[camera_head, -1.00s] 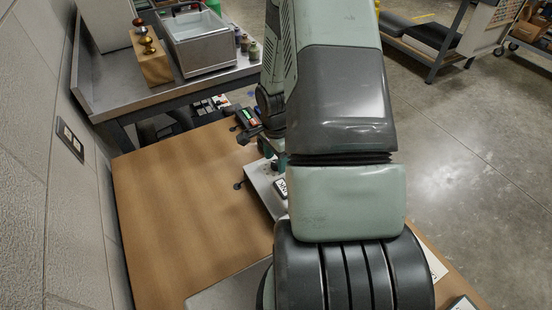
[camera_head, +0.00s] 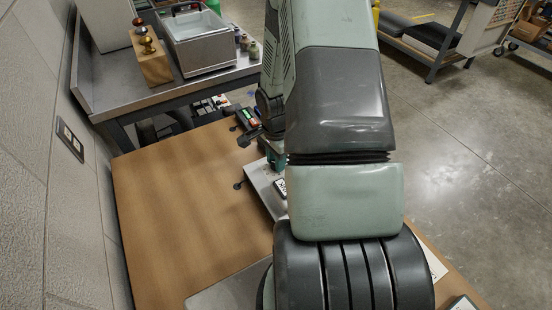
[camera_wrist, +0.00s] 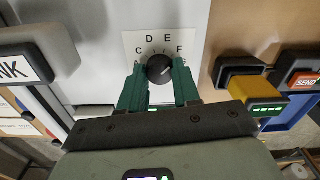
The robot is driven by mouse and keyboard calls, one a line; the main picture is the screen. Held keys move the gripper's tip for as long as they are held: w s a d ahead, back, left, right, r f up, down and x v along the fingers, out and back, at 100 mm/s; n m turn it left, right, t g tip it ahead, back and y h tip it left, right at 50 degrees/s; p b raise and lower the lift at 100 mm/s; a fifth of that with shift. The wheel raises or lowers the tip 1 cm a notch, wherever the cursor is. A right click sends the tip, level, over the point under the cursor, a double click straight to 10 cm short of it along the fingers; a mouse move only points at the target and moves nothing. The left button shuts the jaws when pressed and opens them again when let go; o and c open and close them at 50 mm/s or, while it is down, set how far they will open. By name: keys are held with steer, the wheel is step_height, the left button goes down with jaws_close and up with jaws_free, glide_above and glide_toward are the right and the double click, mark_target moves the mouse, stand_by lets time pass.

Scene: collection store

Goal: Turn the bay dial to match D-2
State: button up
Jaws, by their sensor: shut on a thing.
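The bay dial (camera_wrist: 160,69) is a round black knob on a pale plate (camera_wrist: 133,40) lettered C, D, E and F in the wrist view. A small light mark shows on the knob's right side, toward the F side; its exact setting is too small to read. My gripper (camera_wrist: 159,78) has its green fingers on the left and right of the knob and is shut on it. In the head view my arm hides the dial and most of the gripper. I see no D-2 marking.
Right of the dial are a yellow block (camera_wrist: 257,104) with a green display and a SEND button (camera_wrist: 305,79). A sign ending in "NK" (camera_wrist: 15,69) juts out on the left. The wooden table (camera_head: 190,205) is clear on its left side.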

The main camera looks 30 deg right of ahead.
steer(key=n, duration=0.6)
steer(key=shift+n, duration=0.4)
steer(key=n, duration=0.5)
steer(key=shift+n, duration=0.3)
steer(key=o, duration=1.1)
steer(key=shift+c, duration=0.2)
steer(key=shift+r, duration=0.1)
step_height(320, 180, up, 11)
steer(key=shift+f, duration=0.2)
